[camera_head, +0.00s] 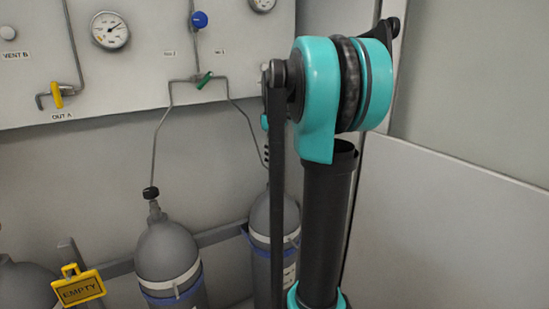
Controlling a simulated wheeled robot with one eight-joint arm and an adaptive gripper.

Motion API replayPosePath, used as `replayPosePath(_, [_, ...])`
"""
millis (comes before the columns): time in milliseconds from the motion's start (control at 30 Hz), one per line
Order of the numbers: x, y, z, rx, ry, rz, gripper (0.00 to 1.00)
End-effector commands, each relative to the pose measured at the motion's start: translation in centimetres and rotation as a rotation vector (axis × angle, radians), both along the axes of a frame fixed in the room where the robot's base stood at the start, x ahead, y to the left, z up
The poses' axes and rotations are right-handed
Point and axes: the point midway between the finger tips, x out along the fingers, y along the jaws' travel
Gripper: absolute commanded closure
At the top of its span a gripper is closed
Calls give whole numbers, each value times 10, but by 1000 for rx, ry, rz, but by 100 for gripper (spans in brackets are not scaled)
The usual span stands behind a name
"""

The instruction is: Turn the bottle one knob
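I cannot read a number on either bottle. The panel above has small labels that seem to read "No 2" on the left and "No 1" on the right. My turquoise and black arm rises in front of the right bottle. My gripper is not in view.
The wall panel carries a gauge (110,31), a blue knob (199,19), a green valve handle (204,80) and a yellow handle (57,95). Thin pipes run down to the bottles. A yellow "EMPTY" sign (80,287) hangs at lower left beside another grey bottle (24,286). A pale wall stands at right.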

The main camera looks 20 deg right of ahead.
Motion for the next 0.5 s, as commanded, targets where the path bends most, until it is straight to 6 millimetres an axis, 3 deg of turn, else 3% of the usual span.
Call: replayPosePath(500, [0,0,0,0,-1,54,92])
